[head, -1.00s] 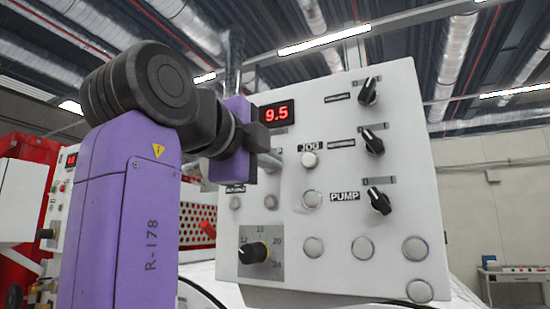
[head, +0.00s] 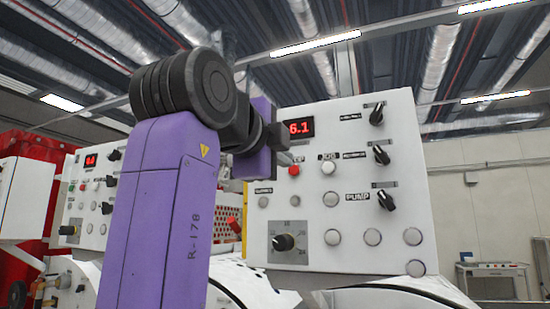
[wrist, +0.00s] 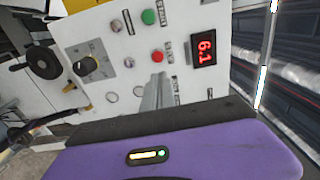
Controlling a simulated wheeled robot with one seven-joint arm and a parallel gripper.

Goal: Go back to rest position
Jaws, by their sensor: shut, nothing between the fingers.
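My gripper (head: 284,159) is in front of the upper left part of the white control panel (head: 345,120), beside the red display (head: 299,128) that reads 6.1. In the wrist view its grey fingers (wrist: 157,92) are together with nothing between them. They overlap the panel face in the picture; I cannot tell whether they touch it. A red button (wrist: 157,56) and a green button (wrist: 149,17) show beyond the fingers. My purple arm hides part of the panel's left side in the head view.
A second white panel (head: 88,195) with its own display stands at the left. A black dial (head: 283,242) and black switches (head: 386,200) stick out from the near panel. A work trolley (head: 490,278) stands far right. Open space lies above the panel.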

